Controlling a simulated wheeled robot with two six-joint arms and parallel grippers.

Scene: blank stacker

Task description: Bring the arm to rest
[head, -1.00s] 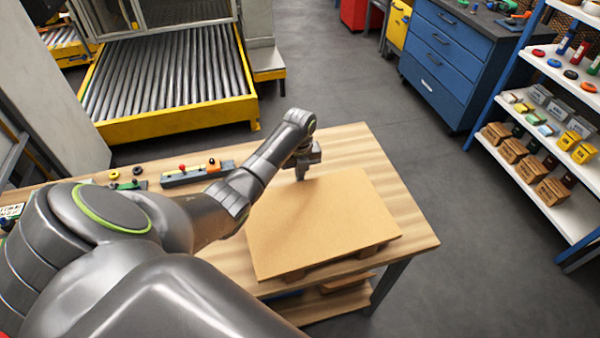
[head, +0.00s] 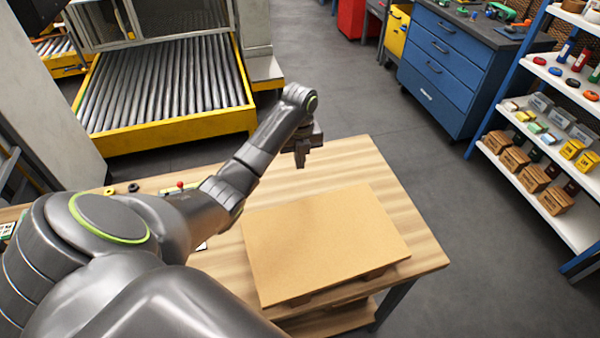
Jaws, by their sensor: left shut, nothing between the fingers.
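My left arm reaches in from the lower left. My left gripper (head: 301,160) is shut and empty, pointing down. In the picture it shows above the far edge of the brown board, over the back part of the wooden table (head: 425,240). The flat brown board (head: 325,240) lies on low supports on the table. My arm hides the table's left part. My right gripper is not in view.
A roller conveyor (head: 165,85) with a yellow frame stands behind the table. A blue drawer cabinet (head: 440,65) is at the back right. A shelf rack (head: 560,150) with boxes stands at the right. Small items, including a red knob (head: 180,185), sit behind my arm.

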